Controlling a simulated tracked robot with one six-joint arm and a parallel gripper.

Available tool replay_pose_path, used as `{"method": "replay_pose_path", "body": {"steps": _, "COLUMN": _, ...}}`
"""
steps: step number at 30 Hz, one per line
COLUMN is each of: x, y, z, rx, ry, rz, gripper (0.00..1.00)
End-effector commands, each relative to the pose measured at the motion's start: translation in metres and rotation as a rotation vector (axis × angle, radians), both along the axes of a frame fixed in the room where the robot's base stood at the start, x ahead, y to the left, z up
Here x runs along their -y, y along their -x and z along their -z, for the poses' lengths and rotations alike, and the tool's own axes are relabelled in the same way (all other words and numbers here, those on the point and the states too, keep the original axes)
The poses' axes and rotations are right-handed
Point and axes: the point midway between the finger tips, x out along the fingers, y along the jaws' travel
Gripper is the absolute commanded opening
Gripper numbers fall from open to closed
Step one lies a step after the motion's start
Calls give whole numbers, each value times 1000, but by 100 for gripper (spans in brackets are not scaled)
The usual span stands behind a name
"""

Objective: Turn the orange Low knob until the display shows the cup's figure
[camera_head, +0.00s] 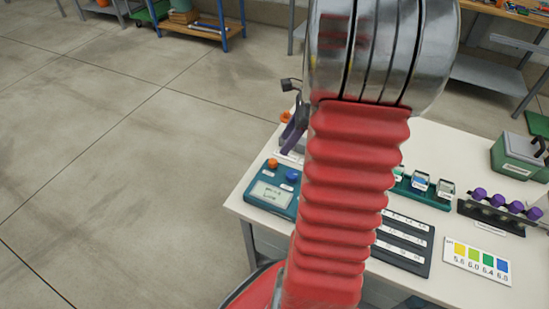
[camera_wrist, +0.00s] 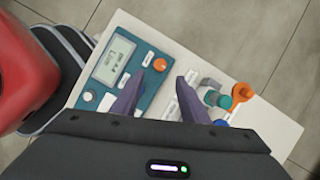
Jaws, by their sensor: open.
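The teal meter (camera_head: 264,199) lies at the table's near left corner; it also shows in the wrist view (camera_wrist: 138,96). Its grey display (camera_wrist: 112,58) carries two lines of text, too blurred to read surely. The orange knob (camera_wrist: 160,65) stands at the meter's edge beside a small white label; it also shows in the head view (camera_head: 272,163), next to a blue knob (camera_head: 292,176). My gripper (camera_wrist: 160,80) is open, its purple fingers apart, with the orange knob just beyond the gap between the tips. I cannot tell its height above the knob. Small cups (camera_head: 420,182) stand in a green rack.
A colour card (camera_head: 477,261) marked 5.6, 6.0, 6.4 and 6.8 lies at the table's front right. A dark labelled tray (camera_head: 403,243), purple-capped vials (camera_head: 498,201) and a green box (camera_head: 519,155) share the table. An orange fitting (camera_wrist: 241,92) stands right of my fingers.

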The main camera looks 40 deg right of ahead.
Motion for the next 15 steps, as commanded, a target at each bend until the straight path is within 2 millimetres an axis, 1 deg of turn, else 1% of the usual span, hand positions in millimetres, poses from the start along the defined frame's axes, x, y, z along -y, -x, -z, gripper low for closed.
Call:
{"method": "replay_pose_path", "body": {"steps": 1, "x": -3, "y": -2, "z": 8, "rx": -2, "ry": -4, "rz": -3, "gripper": 41}}
{"method": "replay_pose_path", "body": {"steps": 6, "x": -10, "y": -9, "z": 33, "rx": -3, "ry": -4, "rz": -1, "gripper": 41}}
{"method": "replay_pose_path", "body": {"steps": 15, "x": -21, "y": -22, "z": 73, "rx": -2, "ry": -4, "rz": -1, "gripper": 41}}
